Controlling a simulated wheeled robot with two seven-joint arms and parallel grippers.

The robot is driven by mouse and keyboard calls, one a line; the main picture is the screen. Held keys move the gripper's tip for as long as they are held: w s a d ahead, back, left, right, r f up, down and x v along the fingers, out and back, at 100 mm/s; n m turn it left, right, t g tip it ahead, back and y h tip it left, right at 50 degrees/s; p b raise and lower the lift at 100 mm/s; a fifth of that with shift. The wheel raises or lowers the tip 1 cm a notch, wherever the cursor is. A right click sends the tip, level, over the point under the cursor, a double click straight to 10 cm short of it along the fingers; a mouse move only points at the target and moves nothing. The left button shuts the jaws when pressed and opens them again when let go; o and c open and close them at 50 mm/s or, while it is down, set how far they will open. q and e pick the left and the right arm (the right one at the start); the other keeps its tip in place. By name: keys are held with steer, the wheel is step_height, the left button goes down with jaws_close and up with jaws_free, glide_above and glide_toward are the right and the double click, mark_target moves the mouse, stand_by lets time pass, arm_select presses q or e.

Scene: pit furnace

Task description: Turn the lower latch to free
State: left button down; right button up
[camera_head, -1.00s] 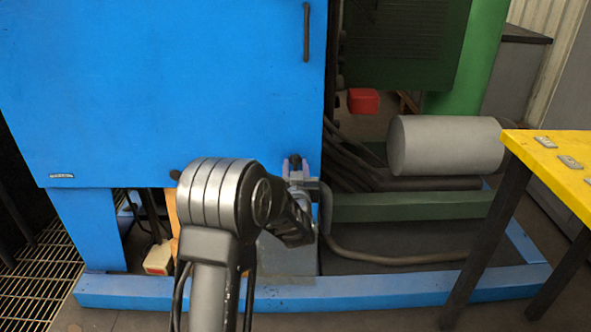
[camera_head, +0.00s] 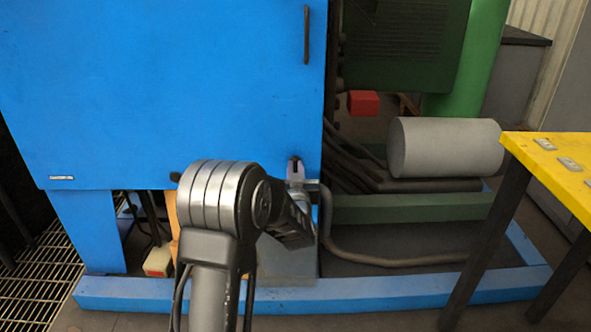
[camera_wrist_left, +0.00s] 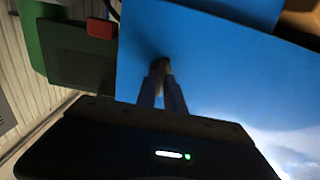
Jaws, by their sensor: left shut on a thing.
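The lower latch (camera_head: 296,159) is a small dark piece near the bottom right edge of the blue cabinet door (camera_head: 170,90). My left arm reaches in from the bottom of the head view, and my left gripper (camera_head: 296,170) is at the latch, its fingers shut on it. In the left wrist view the two fingers (camera_wrist_left: 161,88) come together on the brownish latch (camera_wrist_left: 160,65) against the blue door. The fingers hide most of the latch, so I cannot tell its exact angle. My right gripper is in neither view.
A dark vertical handle (camera_head: 307,33) is higher on the door. To the right are a grey cylinder (camera_head: 445,147), a red box (camera_head: 362,102), dark hoses (camera_head: 350,165) and a yellow table (camera_head: 560,165). A blue base frame (camera_head: 390,290) runs along the floor.

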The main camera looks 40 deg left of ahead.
arm_select(q)
steer(key=shift+m, duration=0.3)
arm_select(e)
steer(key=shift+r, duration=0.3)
arm_select(q)
steer(key=m+p, duration=0.3)
steer(key=m, duration=0.1)
steer(key=shift+d+r, duration=0.1)
steer(key=shift+w+d+f+m+p, duration=0.15)
steer(key=shift+m+p, duration=1)
steer(key=shift+m, duration=1.1)
steer(key=shift+a+f+m+p, duration=0.1)
steer(key=shift+m+p, duration=1.1)
steer(key=shift+m, duration=1)
steer(key=shift+w+d+f+m+p, duration=0.15)
steer(key=shift+m+p, duration=1)
steer(key=shift+m, duration=1.1)
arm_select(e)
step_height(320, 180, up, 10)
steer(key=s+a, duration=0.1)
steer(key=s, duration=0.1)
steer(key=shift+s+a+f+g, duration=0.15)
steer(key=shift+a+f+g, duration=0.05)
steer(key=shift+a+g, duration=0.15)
arm_select(q)
steer(key=shift+s, duration=0.15)
steer(key=c, duration=1.4)
jaws_free()
steer(key=shift+c, duration=0.2)
